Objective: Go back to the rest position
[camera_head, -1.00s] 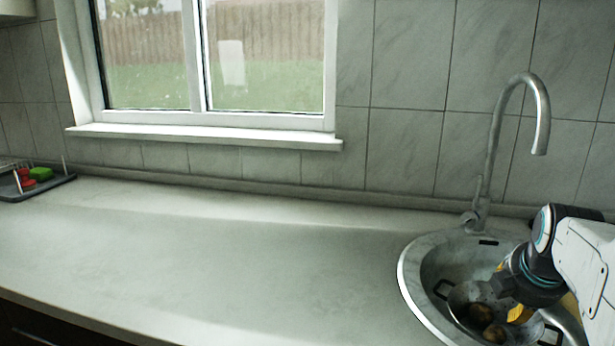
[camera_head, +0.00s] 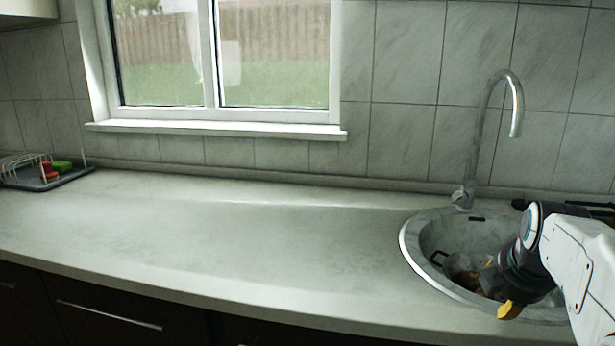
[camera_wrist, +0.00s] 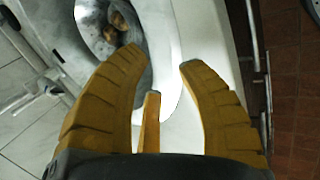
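My gripper (camera_head: 508,309) is over the front part of the round sink, in front of the pot. In the wrist view my gripper (camera_wrist: 167,62) shows its yellow fingers spread apart, with nothing between them. The sink (camera_head: 410,250) is set into the worktop at the right. A grey pot (camera_head: 458,264) sits inside the sink, partly hidden by my arm. In the wrist view the pot (camera_wrist: 136,75) lies beyond the left finger, with several brown round items (camera_wrist: 115,27) in it.
A tall tap (camera_head: 480,140) rises behind the sink. A dish rack (camera_head: 45,177) with red and green items stands at the far left. The worktop (camera_head: 230,240) between is clear. Drawers with handles (camera_head: 108,315) lie below the front edge. The tiled wall and window close off the back.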

